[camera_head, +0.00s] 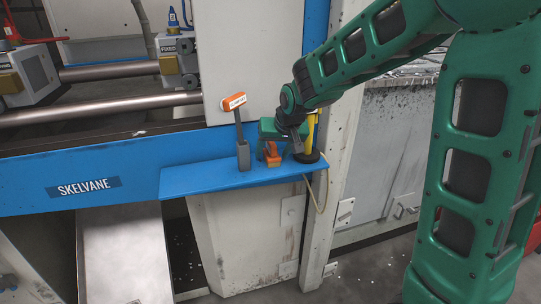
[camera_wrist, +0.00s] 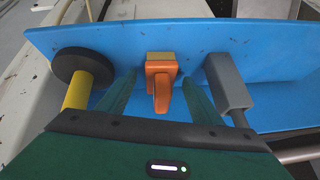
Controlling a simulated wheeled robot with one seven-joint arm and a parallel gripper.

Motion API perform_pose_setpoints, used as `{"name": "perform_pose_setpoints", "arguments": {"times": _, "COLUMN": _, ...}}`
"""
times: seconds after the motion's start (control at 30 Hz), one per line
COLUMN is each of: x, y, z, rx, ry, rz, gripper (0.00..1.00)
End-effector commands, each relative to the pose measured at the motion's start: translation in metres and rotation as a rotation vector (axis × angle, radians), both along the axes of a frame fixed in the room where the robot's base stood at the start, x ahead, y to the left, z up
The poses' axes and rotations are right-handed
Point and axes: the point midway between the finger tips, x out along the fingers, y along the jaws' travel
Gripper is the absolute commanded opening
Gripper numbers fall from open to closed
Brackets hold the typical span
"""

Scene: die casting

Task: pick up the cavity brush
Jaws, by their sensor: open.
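The likely cavity brush, a small orange tool with a tan block at its end (camera_wrist: 161,82), is on the blue shelf. It also shows in the head view (camera_head: 272,159), partly hidden by my gripper. My gripper (camera_wrist: 159,76) is open, with one green finger on each side of the orange tool. A gap shows between each finger and the tool in the wrist view. In the head view my gripper (camera_head: 276,151) is low over the shelf, at the tool.
On the blue shelf (camera_head: 205,184), a grey tool with an orange head (camera_head: 236,102) stands left of my gripper. A yellow-handled tool (camera_head: 310,133) with a round black base stands close on the right. A pale machine panel rises behind. The shelf's left end is clear.

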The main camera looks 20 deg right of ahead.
Motion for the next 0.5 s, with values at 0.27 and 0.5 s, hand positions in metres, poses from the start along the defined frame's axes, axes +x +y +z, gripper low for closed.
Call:
{"name": "perform_pose_setpoints", "arguments": {"times": 0.27, "x": 0.0, "y": 0.0003, "z": 0.0003, "rx": 0.0, "ry": 0.0, "rz": 0.0, "gripper": 0.33}}
{"name": "perform_pose_setpoints", "arguments": {"times": 0.5, "x": 0.0001, "y": 0.0009, "z": 0.0003, "rx": 0.0, "ry": 0.0, "rz": 0.001, "gripper": 0.07}}
